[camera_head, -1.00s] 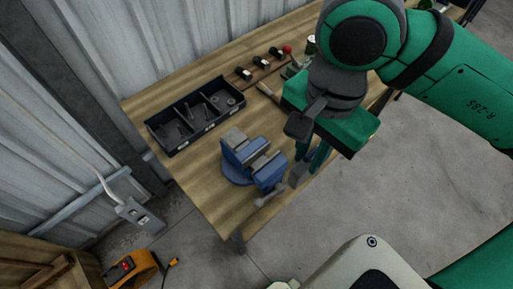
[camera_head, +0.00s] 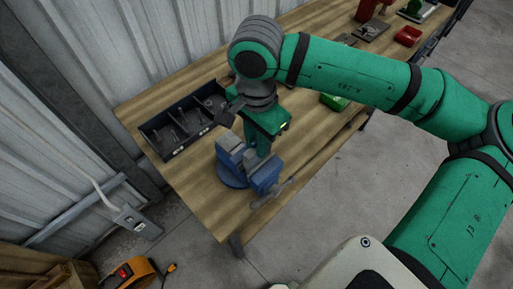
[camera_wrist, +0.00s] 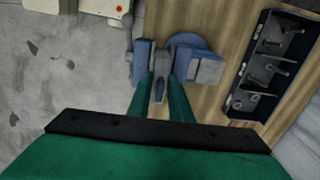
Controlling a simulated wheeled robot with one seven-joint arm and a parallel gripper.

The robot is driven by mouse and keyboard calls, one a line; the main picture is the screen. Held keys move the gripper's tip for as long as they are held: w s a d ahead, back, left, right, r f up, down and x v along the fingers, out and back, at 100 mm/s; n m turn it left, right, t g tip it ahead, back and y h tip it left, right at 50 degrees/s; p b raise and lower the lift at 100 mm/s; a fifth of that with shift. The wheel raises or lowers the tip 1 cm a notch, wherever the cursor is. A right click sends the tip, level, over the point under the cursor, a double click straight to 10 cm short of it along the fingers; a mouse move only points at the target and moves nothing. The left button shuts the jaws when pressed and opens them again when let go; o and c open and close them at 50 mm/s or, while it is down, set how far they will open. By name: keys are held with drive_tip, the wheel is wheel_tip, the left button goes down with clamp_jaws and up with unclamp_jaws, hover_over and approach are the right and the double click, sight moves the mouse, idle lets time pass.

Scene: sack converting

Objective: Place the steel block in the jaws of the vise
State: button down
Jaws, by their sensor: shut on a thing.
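The blue vise (camera_head: 232,168) stands on the near left corner of the wooden workbench, its jaws apart. It also shows in the wrist view (camera_wrist: 207,70), beyond my fingers. My gripper (camera_head: 252,158) points down over the gap between the vise jaws. In the wrist view my gripper (camera_wrist: 164,80) is shut on a small grey piece, the steel block (camera_wrist: 160,88), which lines up with the jaw gap. In the head view the block is hidden by the gripper and vise. I cannot tell whether it touches the jaws or how deep it sits.
A black divided tray (camera_head: 178,150) with metal parts lies behind the vise; it also shows at right in the wrist view (camera_wrist: 238,103). The workbench (camera_head: 200,200) is clear in front of the vise. A corrugated wall rises behind. Red and green items stand farther right along the bench.

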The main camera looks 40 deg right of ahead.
drive_tip(key=shift+f, duration=1.5)
drive_tip(key=shift+f, duration=0.15)
drive_tip(key=c, duration=1.6)
unclamp_jaws()
wheel_tip(320, 180, up, 12)
drive_tip(key=shift+r, duration=0.15)
